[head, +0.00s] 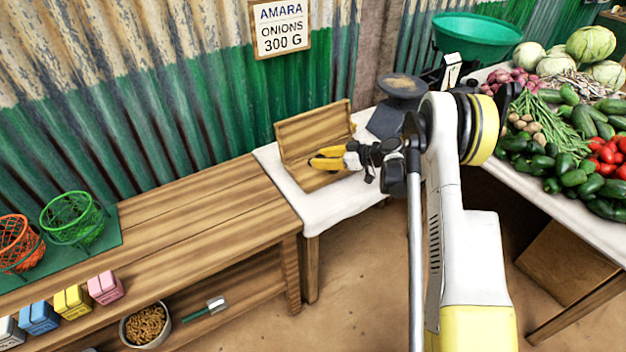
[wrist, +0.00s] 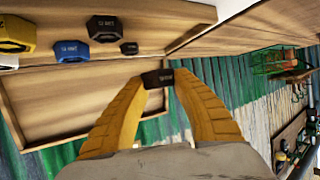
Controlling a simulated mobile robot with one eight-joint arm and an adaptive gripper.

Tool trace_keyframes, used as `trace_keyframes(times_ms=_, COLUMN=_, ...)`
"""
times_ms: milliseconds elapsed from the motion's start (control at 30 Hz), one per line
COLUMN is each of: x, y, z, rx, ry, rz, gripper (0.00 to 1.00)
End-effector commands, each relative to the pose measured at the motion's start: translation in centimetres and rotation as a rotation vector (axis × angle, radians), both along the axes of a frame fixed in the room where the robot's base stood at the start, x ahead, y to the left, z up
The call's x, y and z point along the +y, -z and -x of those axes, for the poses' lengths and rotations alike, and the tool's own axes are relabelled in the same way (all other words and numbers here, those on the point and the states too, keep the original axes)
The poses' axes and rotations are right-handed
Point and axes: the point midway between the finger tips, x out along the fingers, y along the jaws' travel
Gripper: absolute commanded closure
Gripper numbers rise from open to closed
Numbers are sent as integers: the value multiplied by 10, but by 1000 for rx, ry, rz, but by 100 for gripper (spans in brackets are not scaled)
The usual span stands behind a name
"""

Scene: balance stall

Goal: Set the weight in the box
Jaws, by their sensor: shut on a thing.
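The wooden box (head: 312,181) stands open on the white cloth, its lid (head: 311,132) tilted up at the back. My gripper (head: 318,163) reaches over the box from the right with its yellow fingers. In the wrist view my gripper (wrist: 158,78) is shut on a small dark weight (wrist: 157,78), held between the fingertips. The weight is hidden in the head view. Several other weights show in the box in the wrist view: yellow (wrist: 14,34), blue (wrist: 72,51), black (wrist: 102,28) and a small dark one (wrist: 129,48). Whether the held weight touches the box is unclear.
A dark scale (head: 395,105) stands right of the box. The wooden bench (head: 190,225) to the left has a clear top near the box; green (head: 75,217) and orange (head: 18,243) baskets stand further left. A vegetable table (head: 575,205) is at right.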

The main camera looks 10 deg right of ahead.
Motion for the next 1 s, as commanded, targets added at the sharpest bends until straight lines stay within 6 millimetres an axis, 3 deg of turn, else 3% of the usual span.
trace_keyframes(times_ms=100, x=19, y=14, z=5, rx=0, ry=-1, rz=0, gripper=100)
trace_keyframes(times_ms=200, x=26, y=17, z=8, rx=-1, ry=1, rz=0, gripper=100)
trace_keyframes(times_ms=333, x=28, y=25, z=8, rx=-1, ry=2, rz=0, gripper=100)
trace_keyframes(times_ms=533, x=28, y=57, z=8, rx=-1, ry=1, rz=0, gripper=100)
trace_keyframes(times_ms=933, x=28, y=60, z=8, rx=-1, ry=1, rz=0, gripper=100)
trace_keyframes(times_ms=967, x=28, y=60, z=8, rx=0, ry=1, rz=0, gripper=62)
trace_keyframes(times_ms=1000, x=28, y=60, z=8, rx=0, ry=1, rz=0, gripper=62)
